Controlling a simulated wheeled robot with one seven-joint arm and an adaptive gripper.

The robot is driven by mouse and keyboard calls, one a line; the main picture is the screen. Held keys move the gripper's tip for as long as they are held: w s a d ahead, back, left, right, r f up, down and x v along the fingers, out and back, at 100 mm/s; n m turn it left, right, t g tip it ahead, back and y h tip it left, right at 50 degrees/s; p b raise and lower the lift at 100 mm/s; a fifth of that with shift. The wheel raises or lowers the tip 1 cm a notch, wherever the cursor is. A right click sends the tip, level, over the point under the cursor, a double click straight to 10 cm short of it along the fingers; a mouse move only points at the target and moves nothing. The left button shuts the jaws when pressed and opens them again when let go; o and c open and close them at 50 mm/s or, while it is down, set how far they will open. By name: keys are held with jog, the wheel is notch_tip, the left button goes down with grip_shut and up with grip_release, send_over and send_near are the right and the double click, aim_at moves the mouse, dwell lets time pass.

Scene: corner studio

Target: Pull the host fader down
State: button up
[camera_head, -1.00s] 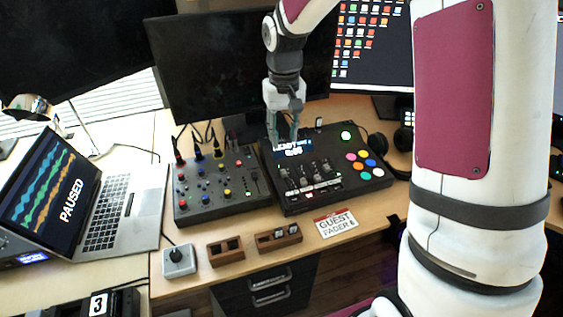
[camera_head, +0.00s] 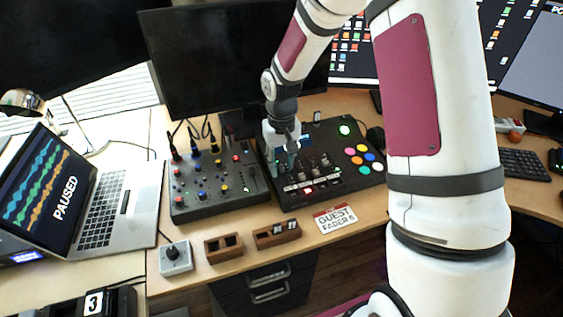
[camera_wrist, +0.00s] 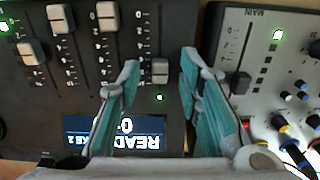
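The black mixing console (camera_head: 345,188) stands on the desk with a row of grey-capped faders, coloured pads and a small screen. The wrist view shows the console upside down, with its screen (camera_wrist: 135,130) reading "READ…", partly hidden. A fader cap (camera_wrist: 160,70) near the screen end of its slot sits between my fingers; I cannot read which channel it is. Other caps (camera_wrist: 108,16) show to its left in the wrist view. My gripper (camera_wrist: 159,68) is open, its teal fingers astride that cap with gaps visible. In the head view my gripper (camera_head: 284,163) is low over the console's left side.
A grey mixer (camera_head: 215,188) with knobs and plugs sits close on the left. A "GUEST FADER" card (camera_head: 336,219), wooden blocks (camera_head: 277,234) and a joystick box (camera_head: 176,258) lie in front. A laptop (camera_head: 105,205) reads PAUSED. A monitor (camera_head: 230,60) stands behind.

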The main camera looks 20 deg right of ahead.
grip_shut()
jog(key=shift+s, duration=0.15)
jog(key=shift+s+r+p, duration=0.1)
jog(key=shift+s+p, duration=0.4)
jog(key=shift+s, duration=0.75)
grip_release()
jog(key=shift+w, duration=0.1)
